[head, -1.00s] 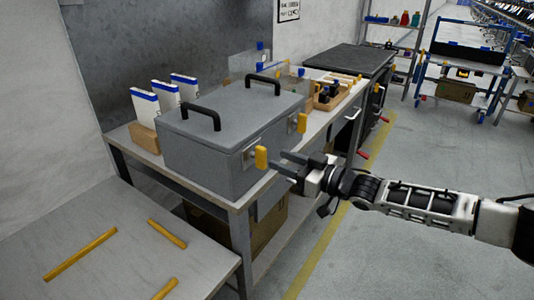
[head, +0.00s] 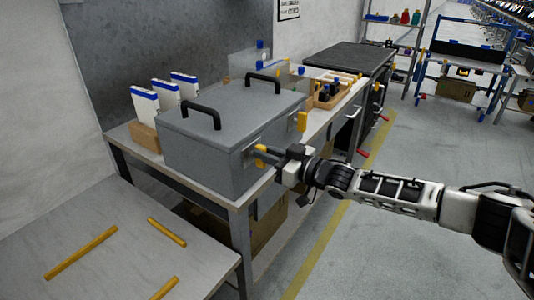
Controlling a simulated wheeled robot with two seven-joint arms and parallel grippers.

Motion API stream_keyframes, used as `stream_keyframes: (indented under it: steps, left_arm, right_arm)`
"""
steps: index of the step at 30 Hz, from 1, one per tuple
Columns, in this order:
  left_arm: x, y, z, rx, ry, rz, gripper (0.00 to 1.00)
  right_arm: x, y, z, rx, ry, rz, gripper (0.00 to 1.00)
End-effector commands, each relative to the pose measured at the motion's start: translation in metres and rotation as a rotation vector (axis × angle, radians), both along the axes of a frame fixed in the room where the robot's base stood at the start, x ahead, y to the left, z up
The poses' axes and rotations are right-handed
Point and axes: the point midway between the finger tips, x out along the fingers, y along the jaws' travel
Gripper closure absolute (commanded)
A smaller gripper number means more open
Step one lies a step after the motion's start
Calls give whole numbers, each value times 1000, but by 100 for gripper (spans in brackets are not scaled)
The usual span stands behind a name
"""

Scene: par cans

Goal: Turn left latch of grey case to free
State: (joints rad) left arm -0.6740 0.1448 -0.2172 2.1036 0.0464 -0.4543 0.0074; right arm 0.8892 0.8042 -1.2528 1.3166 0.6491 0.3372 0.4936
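The grey case (head: 215,158) stands closed on the workbench, with two black handles on its lid. Its left latch has a yellow tab (head: 261,148) on the side facing my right arm. The far finger is mostly hidden, so I cannot tell whether the gripper is gripping. The right latch's yellow tab (head: 302,121) stands upright farther along the same side. My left gripper is out of view.
White-and-blue binders (head: 146,105) stand in a wooden holder behind the case. A wooden tray (head: 333,92) lies beyond it on the bench. A lower table (head: 110,240) with yellow strips is in front. The floor on the right is open.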

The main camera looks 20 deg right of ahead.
Motion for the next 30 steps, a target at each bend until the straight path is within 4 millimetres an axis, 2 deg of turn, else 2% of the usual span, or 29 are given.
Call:
stream_keyframes:
  steps: [11,30]
  left_arm:
    - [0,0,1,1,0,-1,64]
    - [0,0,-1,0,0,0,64]
  right_arm:
    - [-1,1,0,-77,-62,0,100]
    - [-6,8,-4,-528,-413,1,100]
